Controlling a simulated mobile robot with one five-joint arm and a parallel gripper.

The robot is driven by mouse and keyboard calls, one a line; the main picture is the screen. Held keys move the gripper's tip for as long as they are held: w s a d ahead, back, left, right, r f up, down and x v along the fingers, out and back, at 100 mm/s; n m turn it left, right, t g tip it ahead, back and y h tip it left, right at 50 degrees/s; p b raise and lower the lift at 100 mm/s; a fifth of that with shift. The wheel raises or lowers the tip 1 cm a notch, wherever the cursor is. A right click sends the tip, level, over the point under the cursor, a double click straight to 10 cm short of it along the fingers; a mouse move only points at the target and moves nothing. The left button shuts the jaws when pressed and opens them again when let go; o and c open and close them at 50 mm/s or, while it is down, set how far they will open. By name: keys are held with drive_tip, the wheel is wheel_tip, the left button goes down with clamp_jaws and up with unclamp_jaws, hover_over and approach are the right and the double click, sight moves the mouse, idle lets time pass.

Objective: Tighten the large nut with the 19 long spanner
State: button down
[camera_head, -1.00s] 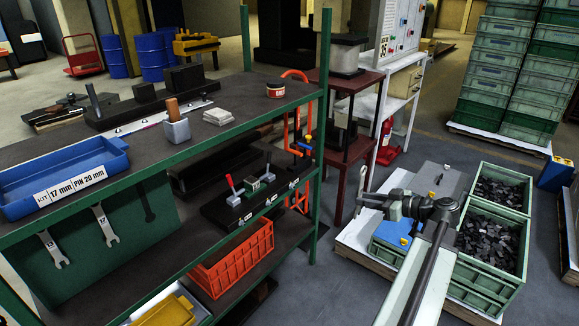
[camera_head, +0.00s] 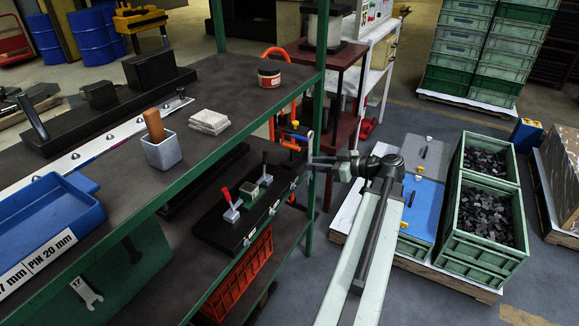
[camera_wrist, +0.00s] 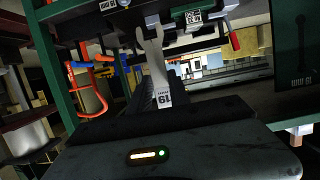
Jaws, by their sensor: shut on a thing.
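My gripper (camera_head: 345,165) is shut on the spanner marked 19 (camera_wrist: 160,75). In the wrist view the spanner's forked open end points away from my gripper, toward the black fixture (camera_wrist: 130,18) with small labels. I cannot tell whether it touches anything there. In the head view my gripper is beside the shelf's green corner post, and the spanner is small and hard to make out. The black fixture (camera_head: 225,232) on the middle shelf carries a red-handled lever, a black-handled lever and small labelled fittings along its front. I cannot pick out the large nut with certainty.
The green shelf post (camera_head: 311,200) and orange tubing (camera_head: 284,128) are close to my gripper. A blue tray (camera_head: 85,215) sits on the top shelf, with a spanner marked 17 (camera_head: 85,291) hanging below. Green crates (camera_head: 480,258) of dark parts stand on a pallet at right.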

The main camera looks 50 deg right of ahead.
drive_tip(key=w+a+f+n+h+b, duration=0.1)
drive_tip(key=w+a+f+n+b, duration=0.2)
drive_tip(key=w+f+b, duration=0.4)
drive_tip(key=b, duration=0.6)
hover_over(294, 187)
drive_tip(key=s+a, duration=0.2)
drive_tip(key=shift+t+h, duration=0.3)
drive_tip(key=shift+t, duration=0.1)
drive_tip(key=shift+s+d+f, duration=0.1)
drive_tip(key=shift+f, duration=1)
drive_tip(key=shift+s+d+f, duration=0.1)
drive_tip(key=shift+f, duration=1)
drive_tip(key=shift+s+p, duration=0.1)
drive_tip(key=shift+p, duration=0.2)
